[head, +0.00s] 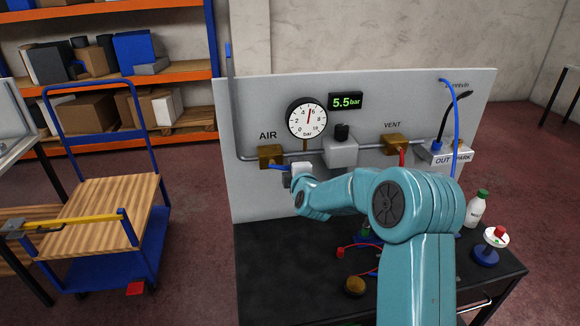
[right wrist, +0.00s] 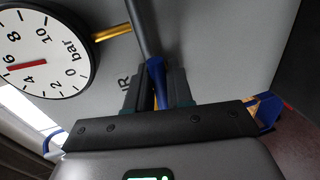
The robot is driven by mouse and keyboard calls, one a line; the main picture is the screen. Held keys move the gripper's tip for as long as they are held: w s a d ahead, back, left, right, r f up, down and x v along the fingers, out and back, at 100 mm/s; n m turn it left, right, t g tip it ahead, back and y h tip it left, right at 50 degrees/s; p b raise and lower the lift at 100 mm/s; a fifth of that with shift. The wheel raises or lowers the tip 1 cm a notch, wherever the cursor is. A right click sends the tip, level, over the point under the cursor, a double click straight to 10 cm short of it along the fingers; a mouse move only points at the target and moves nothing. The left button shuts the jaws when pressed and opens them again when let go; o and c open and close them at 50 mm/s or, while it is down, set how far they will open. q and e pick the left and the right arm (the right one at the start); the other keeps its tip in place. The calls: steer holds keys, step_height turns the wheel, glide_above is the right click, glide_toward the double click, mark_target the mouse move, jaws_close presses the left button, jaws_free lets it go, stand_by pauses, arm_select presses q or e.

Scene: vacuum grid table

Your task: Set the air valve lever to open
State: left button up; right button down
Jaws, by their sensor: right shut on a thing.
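The air valve is a brass block (head: 270,154) on the grey panel, beside the "AIR" label. Its blue lever (head: 277,167) shows just below the block, pointing right, roughly along the pipe; its far end is hidden by my gripper. My right gripper (head: 292,174) is at the lever, its fingers mostly hidden in the head view. In the right wrist view the blue lever (right wrist: 156,75) lies between the two dark fingers of the right gripper (right wrist: 157,88), which are shut on it. My left gripper is not in view.
The gauge (head: 306,118) and a display (head: 345,102) reading 5.5 bar are above. A grey box (head: 340,152) and the vent valve (head: 397,144) are to the right.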

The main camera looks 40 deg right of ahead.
steer(key=shift+r+n, duration=0.25)
steer(key=shift+n, duration=0.05)
stand_by(0.4)
steer(key=c, duration=1.1)
jaws_free()
steer(key=shift+c, duration=0.2)
steer(key=shift+s+a, duration=0.1)
steer(key=shift+s, duration=0.05)
steer(key=b+v, duration=0.2)
steer(key=v, duration=1.4)
steer(key=shift+b, duration=0.4)
steer(key=shift+f, duration=0.15)
